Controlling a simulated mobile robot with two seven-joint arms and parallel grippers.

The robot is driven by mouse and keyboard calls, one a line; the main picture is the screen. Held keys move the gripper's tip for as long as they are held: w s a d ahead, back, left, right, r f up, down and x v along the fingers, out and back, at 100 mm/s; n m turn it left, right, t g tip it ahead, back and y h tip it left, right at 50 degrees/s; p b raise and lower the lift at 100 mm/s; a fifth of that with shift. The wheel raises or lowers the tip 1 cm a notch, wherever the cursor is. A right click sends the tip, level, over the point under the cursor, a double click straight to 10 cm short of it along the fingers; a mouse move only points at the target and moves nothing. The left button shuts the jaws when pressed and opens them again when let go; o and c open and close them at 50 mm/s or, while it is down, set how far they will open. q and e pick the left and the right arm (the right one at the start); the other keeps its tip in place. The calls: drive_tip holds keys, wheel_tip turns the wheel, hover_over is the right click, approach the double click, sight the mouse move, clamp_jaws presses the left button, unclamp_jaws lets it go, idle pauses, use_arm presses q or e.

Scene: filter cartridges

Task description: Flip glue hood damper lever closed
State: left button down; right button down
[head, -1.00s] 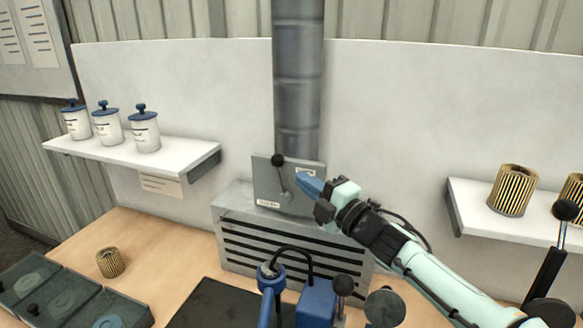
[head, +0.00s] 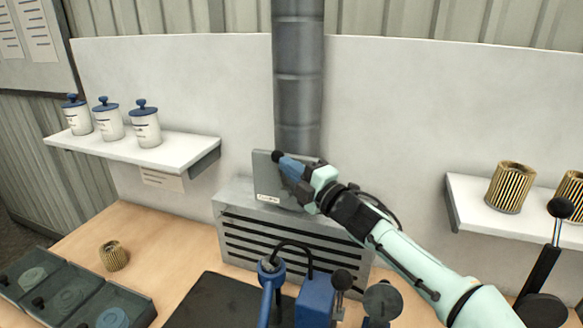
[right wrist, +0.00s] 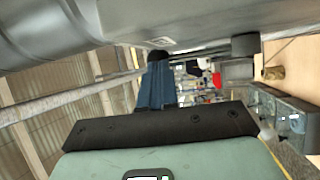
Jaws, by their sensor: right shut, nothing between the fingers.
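The glue hood (head: 240,240) is a grey slatted box with a duct (head: 298,80) rising behind it. A grey damper plate (head: 266,184) stands on its top. The damper lever's black knob (head: 276,156) shows at the plate's upper left; the rest of the lever is hidden behind my gripper. My right gripper (head: 284,163) is shut, with its blue fingertips at the knob; I cannot tell whether they touch. In the right wrist view the blue fingers (right wrist: 158,85) are together, with the dark knob (right wrist: 158,56) just past their tips. My left gripper is not in view.
A shelf (head: 180,152) with white, blue-lidded jars (head: 145,128) is at left. A right shelf (head: 480,217) holds pleated cartridges (head: 510,187). A blue press (head: 314,303), a black mat (head: 215,302), a tray (head: 75,290) and a cartridge (head: 113,256) are on the bench.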

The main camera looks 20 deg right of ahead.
drive_tip(key=shift+w+a, duration=0.1)
drive_tip(key=a, duration=0.1)
drive_tip(key=w+a, duration=0.2)
drive_tip(key=shift+a+r, duration=0.1)
drive_tip(key=shift+r, duration=0.25)
idle(0.3)
drive_tip(key=shift+a, duration=0.1)
drive_tip(key=shift+w+f, duration=0.15)
drive_tip(key=shift+f, duration=0.05)
